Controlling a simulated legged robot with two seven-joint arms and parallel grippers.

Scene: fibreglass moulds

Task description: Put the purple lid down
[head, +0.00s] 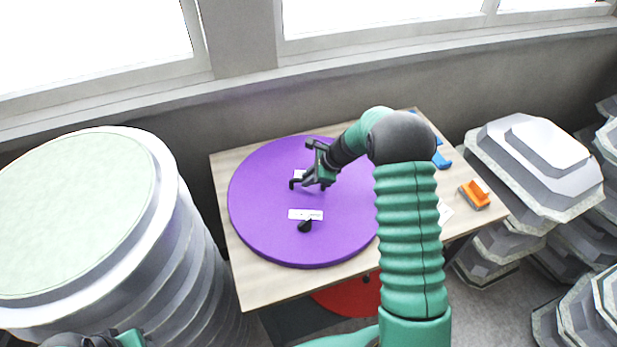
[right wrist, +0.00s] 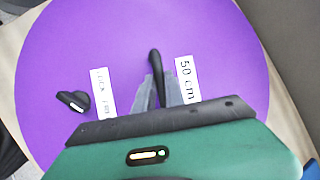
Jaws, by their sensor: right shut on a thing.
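The purple lid (head: 270,240) is a large round disc, level over the wooden table; I cannot tell whether it touches the top or hangs just above. It also fills most of the right wrist view (right wrist: 225,60). My right gripper (head: 300,181) is at the middle of the lid, shut on its black handle (right wrist: 156,65). A black knob (head: 305,226) and a white label (head: 306,214) are on the lid's near half. Another label reads "50 cm" (right wrist: 187,80). Part of my left arm shows at the bottom left; its fingers are not visible.
A red round thing (head: 345,300) is below. Stacked grey moulds stand left (head: 200,240) and right (head: 515,165). A windowed wall is behind.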

